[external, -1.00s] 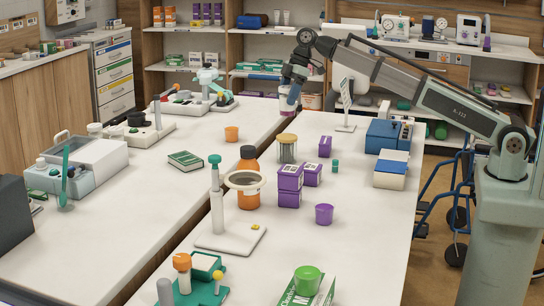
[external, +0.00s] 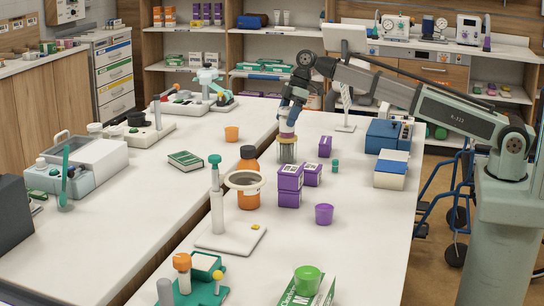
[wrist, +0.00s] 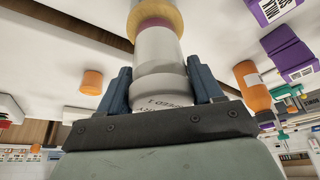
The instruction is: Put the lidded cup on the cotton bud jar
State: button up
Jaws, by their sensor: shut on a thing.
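The lidded cup (external: 287,126) is white with a purplish band near its lower end. My gripper (external: 290,112) is shut on it, with a finger on each side of the cup in the wrist view (wrist: 160,85). The cotton bud jar (external: 287,152) stands upright on the table and has a tan lid. The cup is upright directly above the jar, its lower end at the jar's lid (wrist: 155,18). I cannot tell whether they touch or a thin gap remains. The fingers hide part of the cup.
An orange bottle (external: 249,193) and a ring stand (external: 217,205) are in front of the jar to the left. Purple boxes (external: 290,178) stand close at the front. An orange cup (external: 232,134) is to the left. A blue box (external: 382,137) is to the right.

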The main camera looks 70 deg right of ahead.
jog(key=o, duration=1.2)
jog(key=v, duration=1.2)
jog(key=shift+r, duration=0.1)
jog(key=shift+d, duration=0.1)
